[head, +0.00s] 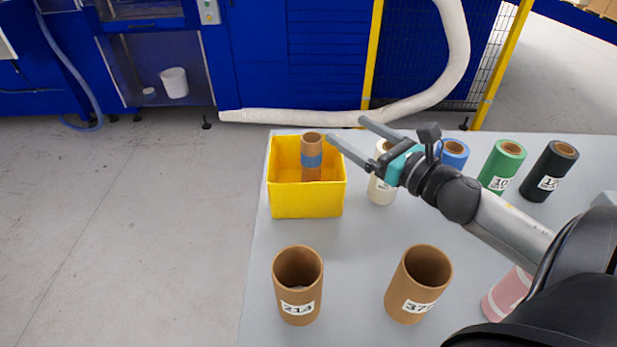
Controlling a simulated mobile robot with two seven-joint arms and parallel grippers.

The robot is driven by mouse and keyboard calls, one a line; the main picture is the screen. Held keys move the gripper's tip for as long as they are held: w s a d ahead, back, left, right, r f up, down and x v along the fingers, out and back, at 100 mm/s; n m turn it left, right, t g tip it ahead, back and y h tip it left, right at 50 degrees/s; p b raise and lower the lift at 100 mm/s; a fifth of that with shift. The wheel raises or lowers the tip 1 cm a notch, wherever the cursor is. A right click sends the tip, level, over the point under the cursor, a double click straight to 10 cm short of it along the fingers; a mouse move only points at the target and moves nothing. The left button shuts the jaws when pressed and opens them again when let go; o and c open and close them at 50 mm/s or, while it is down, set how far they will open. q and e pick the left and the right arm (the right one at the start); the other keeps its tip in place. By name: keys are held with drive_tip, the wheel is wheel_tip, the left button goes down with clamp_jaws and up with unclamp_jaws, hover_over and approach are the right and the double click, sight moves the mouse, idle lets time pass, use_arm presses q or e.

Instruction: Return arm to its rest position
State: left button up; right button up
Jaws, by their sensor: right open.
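My right gripper (345,128) is open and empty, with its two fingers spread and pointing up-left. It hangs over the table, at the right edge of a yellow box (305,200). A brown tube with a blue band (312,160) stands upright inside the box, close to the lower finger; I cannot tell whether they touch. My right arm (510,225) reaches in from the right and partly hides a white tube (380,190) and a blue tube (454,152). My left gripper is not in view.
On the grey table (365,275) stand brown tubes labelled 214 (298,288) and 37-something (416,287), plus green (502,165), black (548,172) and pink (507,295) tubes. The pink one lies partly behind my arm. Floor left of the table is clear.

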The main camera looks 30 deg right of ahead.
drive_tip(key=shift+s, duration=0.35)
